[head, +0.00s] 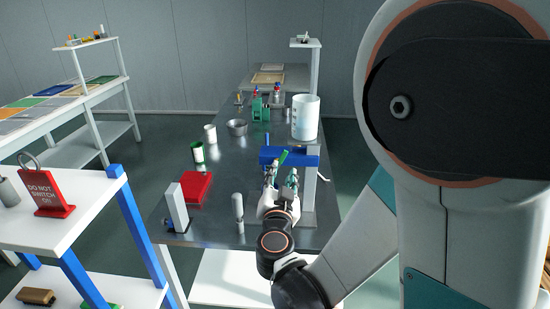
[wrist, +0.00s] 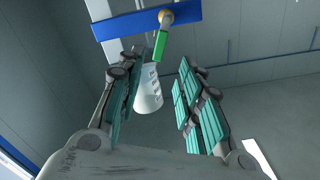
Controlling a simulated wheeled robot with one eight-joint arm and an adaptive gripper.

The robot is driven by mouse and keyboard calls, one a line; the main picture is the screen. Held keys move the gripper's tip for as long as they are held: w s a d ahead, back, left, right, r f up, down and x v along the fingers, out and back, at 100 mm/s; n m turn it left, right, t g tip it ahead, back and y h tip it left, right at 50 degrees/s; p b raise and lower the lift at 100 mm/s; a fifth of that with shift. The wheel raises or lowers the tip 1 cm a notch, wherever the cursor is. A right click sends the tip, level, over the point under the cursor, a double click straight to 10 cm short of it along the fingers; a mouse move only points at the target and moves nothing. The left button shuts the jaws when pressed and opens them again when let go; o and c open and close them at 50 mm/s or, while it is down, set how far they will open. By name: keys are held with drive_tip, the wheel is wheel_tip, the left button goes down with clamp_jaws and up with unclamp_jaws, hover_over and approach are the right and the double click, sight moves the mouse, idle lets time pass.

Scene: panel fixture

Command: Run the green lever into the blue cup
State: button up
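The green lever (head: 284,157) sits on a blue bar (head: 305,158) on a white post at the bench's right side. In the wrist view the lever (wrist: 159,46) hangs from a brass-coloured pivot on the blue bar (wrist: 120,27). My gripper (head: 281,174) is just in front of the lever, with its teal-padded fingers apart. In the wrist view my gripper (wrist: 160,70) is open and empty, with the lever beyond the fingertips, roughly between them. No finger visibly touches it. I cannot make out a blue cup in either view.
A white measuring jug (head: 305,119) stands behind the bar. A grey cylinder (head: 238,208) stands near my wrist.

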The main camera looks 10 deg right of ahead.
sight(283, 157)
drive_tip(key=b+x, duration=0.1)
drive_tip(key=x, duration=0.8)
drive_tip(key=shift+b, duration=0.4)
clamp_jaws()
